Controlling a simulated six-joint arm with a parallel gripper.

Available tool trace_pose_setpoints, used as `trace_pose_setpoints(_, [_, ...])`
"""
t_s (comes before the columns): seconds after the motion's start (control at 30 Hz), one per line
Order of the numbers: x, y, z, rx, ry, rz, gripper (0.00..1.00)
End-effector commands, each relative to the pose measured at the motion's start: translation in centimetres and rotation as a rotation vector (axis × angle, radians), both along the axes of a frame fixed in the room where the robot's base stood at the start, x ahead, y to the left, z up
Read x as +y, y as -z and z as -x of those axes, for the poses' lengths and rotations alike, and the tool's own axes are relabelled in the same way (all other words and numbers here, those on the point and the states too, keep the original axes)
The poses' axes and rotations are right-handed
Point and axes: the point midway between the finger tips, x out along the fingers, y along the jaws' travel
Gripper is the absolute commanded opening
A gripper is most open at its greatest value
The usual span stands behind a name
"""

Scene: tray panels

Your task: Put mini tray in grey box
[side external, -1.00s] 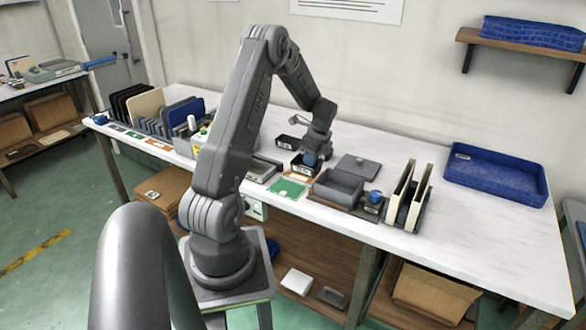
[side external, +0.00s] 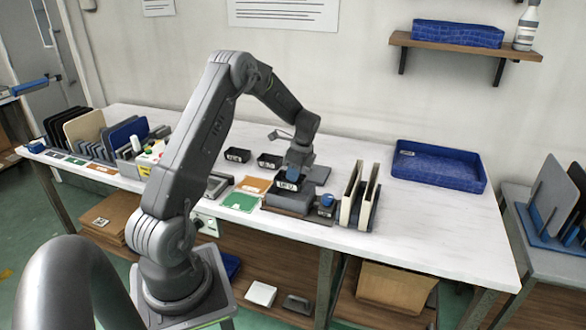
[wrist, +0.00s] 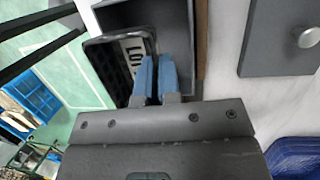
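My gripper (side external: 294,178) is shut on the mini tray, a small black tray with a white label (side external: 287,186). In the wrist view its two blue fingers (wrist: 158,78) are close together at the tray's edge. The mini tray (wrist: 112,72) hangs tilted there and overlaps one side of the grey box (wrist: 184,14). In the side view the grey box (side external: 287,204) is directly below the tray, and its inside is hidden. I cannot tell whether the tray touches the box.
The box's grey lid (side external: 318,174) lies flat behind it; its knob (wrist: 308,37) shows in the wrist view. Upright panels (side external: 360,196) stand close to the right. Two black trays (side external: 237,155) (side external: 269,160) lie behind left. The blue tray (side external: 437,165) is farther right, with bare table between.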

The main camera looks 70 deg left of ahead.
Motion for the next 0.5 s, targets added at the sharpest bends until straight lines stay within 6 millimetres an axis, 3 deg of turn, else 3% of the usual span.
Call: trace_pose_setpoints(0.5, [0.0, 4.0, 0.0, 0.001, 0.0, 0.0, 0.0])
